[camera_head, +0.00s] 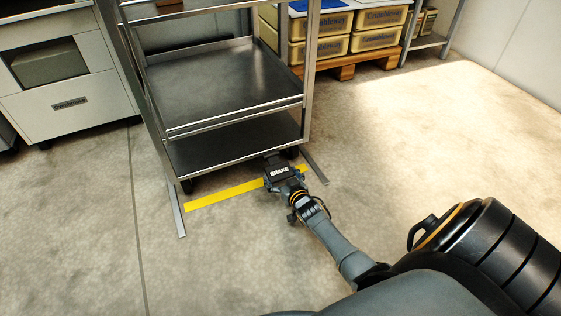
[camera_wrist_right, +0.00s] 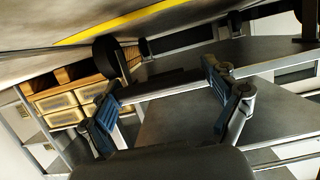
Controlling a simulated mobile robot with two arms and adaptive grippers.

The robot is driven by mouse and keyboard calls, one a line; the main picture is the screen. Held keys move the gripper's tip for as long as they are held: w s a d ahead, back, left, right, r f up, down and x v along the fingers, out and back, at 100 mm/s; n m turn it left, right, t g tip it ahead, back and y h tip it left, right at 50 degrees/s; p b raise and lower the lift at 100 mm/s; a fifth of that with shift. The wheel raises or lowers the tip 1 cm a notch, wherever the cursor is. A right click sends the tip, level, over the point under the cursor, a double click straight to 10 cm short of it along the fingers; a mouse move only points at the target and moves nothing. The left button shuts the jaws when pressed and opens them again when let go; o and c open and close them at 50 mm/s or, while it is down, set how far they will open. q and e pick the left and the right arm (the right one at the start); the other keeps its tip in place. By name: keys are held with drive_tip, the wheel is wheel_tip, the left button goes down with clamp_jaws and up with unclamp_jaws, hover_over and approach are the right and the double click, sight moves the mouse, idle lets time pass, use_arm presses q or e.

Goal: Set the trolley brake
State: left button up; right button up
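The steel trolley (camera_head: 225,85) stands at the upper middle of the head view, its lowest shelf close to the floor. Its black brake pedal, marked BRAKE (camera_head: 279,171), sticks out low at the near right end. My right gripper (camera_head: 284,179) reaches down to the pedal, its blue-padded fingers at either side of it. In the wrist view the right gripper (camera_wrist_right: 160,86) has its fingers wide apart, with a dark bar between or behind them. Contact with the pedal cannot be told. A black trolley wheel (camera_wrist_right: 107,60) shows beyond. My left gripper is not in view.
A yellow floor line (camera_head: 235,191) runs under the trolley's near edge, between metal floor rails (camera_head: 176,210). Labelled crates (camera_head: 320,48) stand on a wooden pallet (camera_head: 345,70) behind. A pale cabinet (camera_head: 70,100) is at the left. The floor at right is clear.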

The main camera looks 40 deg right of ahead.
sight(280, 174)
drive_tip(key=shift+o, duration=0.3)
drive_tip(key=shift+f, duration=0.2)
drive_tip(key=shift+r, duration=0.25)
drive_tip(key=shift+r, duration=0.1)
drive_tip(key=shift+w+r, duration=0.1)
drive_tip(key=shift+r, duration=0.15)
wheel_tip(280, 174, up, 9)
drive_tip(key=shift+r, duration=0.1)
